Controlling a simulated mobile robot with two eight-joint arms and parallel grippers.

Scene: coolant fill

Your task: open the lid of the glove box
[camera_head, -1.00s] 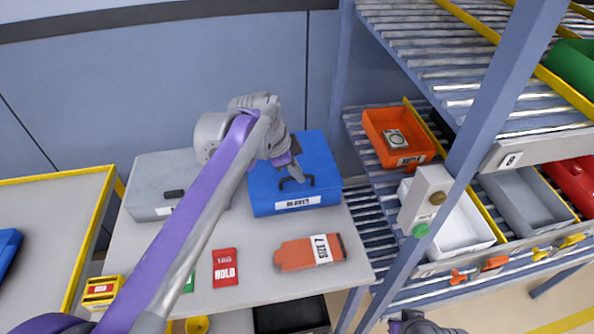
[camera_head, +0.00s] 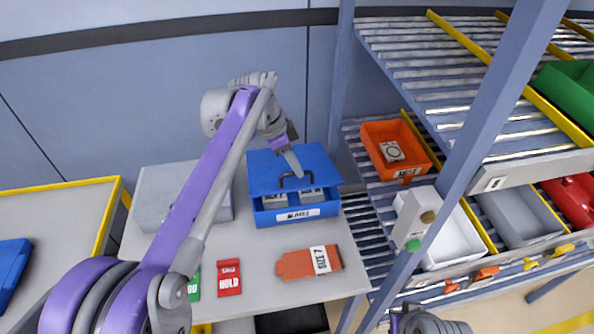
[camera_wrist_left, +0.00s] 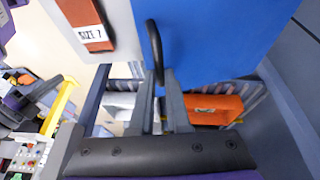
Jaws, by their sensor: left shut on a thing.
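The blue glove box (camera_head: 294,214) stands on the grey table, with a white label on its front. Its blue lid (camera_head: 310,168) is tilted partly up, and grey packs (camera_head: 274,201) show in the gap under it. My left gripper (camera_head: 297,173) is shut on the lid's black handle (camera_head: 283,181). In the left wrist view the handle (camera_wrist_left: 154,45) runs between the fingers of my left gripper (camera_wrist_left: 158,85), with the blue lid (camera_wrist_left: 215,35) behind. My right gripper (camera_head: 425,322) shows only in part at the bottom edge; its fingers are not clear.
A grey case (camera_head: 165,195) stands left of the box, partly behind my left arm. An orange SIZE 7 item (camera_head: 298,264) and a red HOLD card (camera_head: 229,278) lie in front. A rack post (camera_head: 480,130) and bins stand to the right.

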